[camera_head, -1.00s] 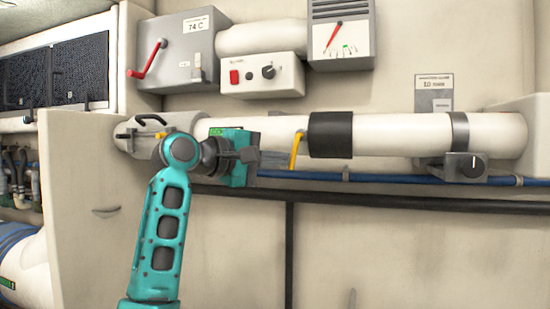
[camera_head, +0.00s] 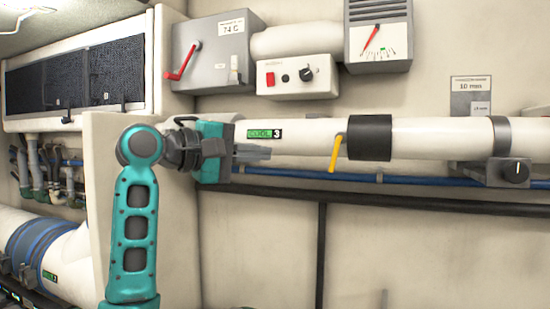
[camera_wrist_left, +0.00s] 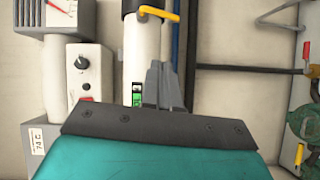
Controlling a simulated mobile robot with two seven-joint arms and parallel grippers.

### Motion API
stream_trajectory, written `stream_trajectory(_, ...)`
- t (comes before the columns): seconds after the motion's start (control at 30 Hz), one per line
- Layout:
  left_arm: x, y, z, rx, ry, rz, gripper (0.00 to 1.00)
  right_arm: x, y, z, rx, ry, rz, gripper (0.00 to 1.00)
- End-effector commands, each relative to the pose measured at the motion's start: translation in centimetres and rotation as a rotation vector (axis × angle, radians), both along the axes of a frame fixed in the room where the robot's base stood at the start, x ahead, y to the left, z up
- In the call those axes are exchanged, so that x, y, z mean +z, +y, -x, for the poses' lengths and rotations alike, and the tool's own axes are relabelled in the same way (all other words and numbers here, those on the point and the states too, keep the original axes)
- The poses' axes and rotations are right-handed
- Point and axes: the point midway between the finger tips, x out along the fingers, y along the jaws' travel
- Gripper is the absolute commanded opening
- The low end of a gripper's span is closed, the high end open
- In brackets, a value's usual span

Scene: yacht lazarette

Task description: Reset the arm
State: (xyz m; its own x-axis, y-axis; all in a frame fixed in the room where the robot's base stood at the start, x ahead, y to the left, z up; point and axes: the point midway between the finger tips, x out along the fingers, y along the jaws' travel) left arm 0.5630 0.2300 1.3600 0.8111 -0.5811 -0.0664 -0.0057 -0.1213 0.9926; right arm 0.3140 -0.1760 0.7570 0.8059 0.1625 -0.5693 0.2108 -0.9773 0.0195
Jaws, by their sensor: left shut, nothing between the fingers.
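My left arm comes up from the lower left in the head view, teal with dark joints. My left gripper (camera_head: 252,153) is shut and empty in front of the white horizontal pipe, its fingers pointing right. In the left wrist view the shut fingers (camera_wrist_left: 165,85) show beside the pipe with the green label. The white pipe (camera_head: 305,130) carries a "COOL 3" label (camera_head: 264,134), a yellow lever (camera_head: 335,152) and a black sleeve (camera_head: 369,137). The lever stands to the right of the fingertips, apart from them. My right gripper is not in view.
Above the pipe are a grey box with a red lever (camera_head: 187,61), a white switch panel (camera_head: 298,74) and a gauge (camera_head: 378,44). A blue line (camera_head: 400,180) and a black pipe (camera_head: 420,204) run below. The wall panel underneath looks clear.

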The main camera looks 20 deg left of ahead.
Motion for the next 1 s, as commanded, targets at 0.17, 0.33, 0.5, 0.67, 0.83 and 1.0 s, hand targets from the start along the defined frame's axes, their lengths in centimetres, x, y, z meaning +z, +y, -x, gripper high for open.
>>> stream_trajectory(0.17,0.0,0.3,0.6,-0.001,0.001,-0.002,0.0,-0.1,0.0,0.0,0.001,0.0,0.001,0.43)
stream_trajectory(0.33,0.1,0.4,0.5,-0.001,0.001,-0.001,0.0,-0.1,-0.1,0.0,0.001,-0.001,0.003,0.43)
stream_trajectory(0.5,0.1,0.3,0.5,-0.001,0.001,-0.001,0.0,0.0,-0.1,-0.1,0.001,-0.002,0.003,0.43)
stream_trajectory(0.67,-0.8,0.2,0.3,0.004,0.008,-0.015,0.0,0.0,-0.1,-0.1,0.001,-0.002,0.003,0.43)
stream_trajectory(0.83,-7.7,-0.4,-0.5,0.036,0.058,-0.153,0.0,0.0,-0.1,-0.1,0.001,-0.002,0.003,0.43)
stream_trajectory(1.0,-19.1,-1.2,0.3,0.052,0.136,-0.41,0.0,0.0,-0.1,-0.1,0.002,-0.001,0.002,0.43)
